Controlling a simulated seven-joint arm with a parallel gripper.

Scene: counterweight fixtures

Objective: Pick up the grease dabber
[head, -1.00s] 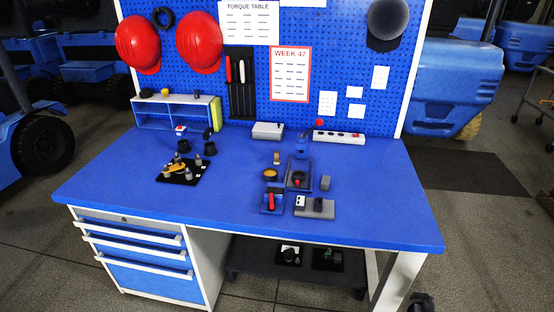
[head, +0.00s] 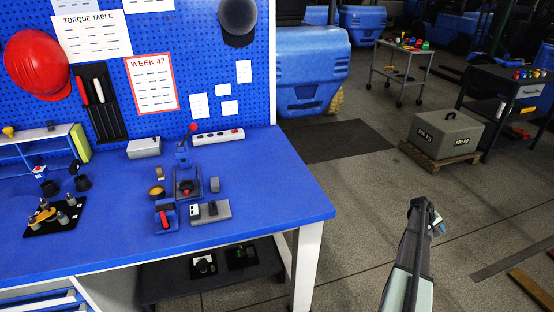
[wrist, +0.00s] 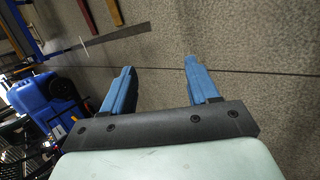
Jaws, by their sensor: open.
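I cannot tell for sure which thing is the grease dabber. A round tin with amber contents (head: 157,192) stands on the blue workbench (head: 285,218), left of a dark square fixture (head: 187,184). Just behind the tin is a small beige and dark piece (head: 160,173), too small to make out. A red-handled piece (head: 165,217) sits on a blue block in front. My gripper (wrist: 159,65) is open and empty, with two blue fingers apart over the floor. In the head view my arm is right of the bench, well away from these things.
A grey block with switches (head: 210,211) lies near the bench front. A black plate with several metal pieces (head: 55,217) is at the left. A power strip (head: 218,137) lies at the back. A grey weight on a pallet (head: 445,134) and carts stand beyond open floor.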

